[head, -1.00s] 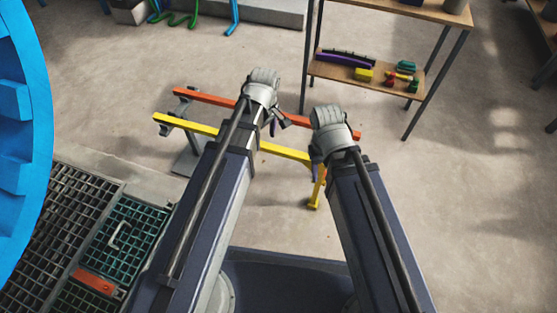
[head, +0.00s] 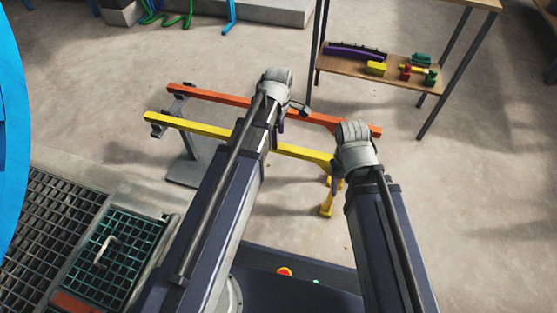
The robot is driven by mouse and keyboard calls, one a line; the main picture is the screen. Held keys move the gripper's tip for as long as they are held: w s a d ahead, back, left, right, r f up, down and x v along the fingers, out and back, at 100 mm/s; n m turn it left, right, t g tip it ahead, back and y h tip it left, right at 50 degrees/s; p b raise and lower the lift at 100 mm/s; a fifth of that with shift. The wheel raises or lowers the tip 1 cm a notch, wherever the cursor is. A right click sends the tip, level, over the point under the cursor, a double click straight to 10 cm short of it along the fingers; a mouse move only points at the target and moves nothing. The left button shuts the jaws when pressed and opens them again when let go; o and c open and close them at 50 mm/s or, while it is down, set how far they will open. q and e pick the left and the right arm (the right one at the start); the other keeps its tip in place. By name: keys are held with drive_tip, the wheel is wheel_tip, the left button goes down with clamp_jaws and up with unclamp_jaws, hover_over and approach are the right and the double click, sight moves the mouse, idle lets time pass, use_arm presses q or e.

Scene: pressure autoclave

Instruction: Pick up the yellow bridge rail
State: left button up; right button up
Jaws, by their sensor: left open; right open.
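The yellow bridge rail (head: 193,127) is a long straight bar lying level across a low stand, below and parallel to an orange rail (head: 217,97). My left arm crosses over the yellow rail and hides part of its middle. My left gripper (head: 290,117) is open over the gap between the two rails; its fingers are partly hidden by the wrist. My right gripper (head: 337,181) is open near the right end of the yellow rail, mostly hidden behind its wrist. I cannot tell whether either gripper touches the rail.
A grey stand post (head: 194,155) supports the rails at left, and a yellow foot (head: 327,209) shows at right. A shelf table (head: 345,69) with small parts stands behind right. A floor grating (head: 45,220) and a large blue ring (head: 14,110) are at left. Floor on the right is clear.

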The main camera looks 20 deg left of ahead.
use_arm(q)
drive_tip(key=shift+f+b, duration=0.3)
drive_tip(key=shift+f, duration=0.35)
use_arm(e)
drive_tip(key=shift+f, duration=0.7)
use_arm(q)
drive_tip(key=shift+f, duration=0.1)
use_arm(e)
drive_tip(key=shift+f, duration=0.1)
use_arm(q)
wheel_tip(320, 180, down, 5)
drive_tip(key=b, duration=0.5)
use_arm(e)
wheel_tip(320, 180, down, 5)
drive_tip(key=shift+r, duration=0.1)
use_arm(q)
clamp_jaws()
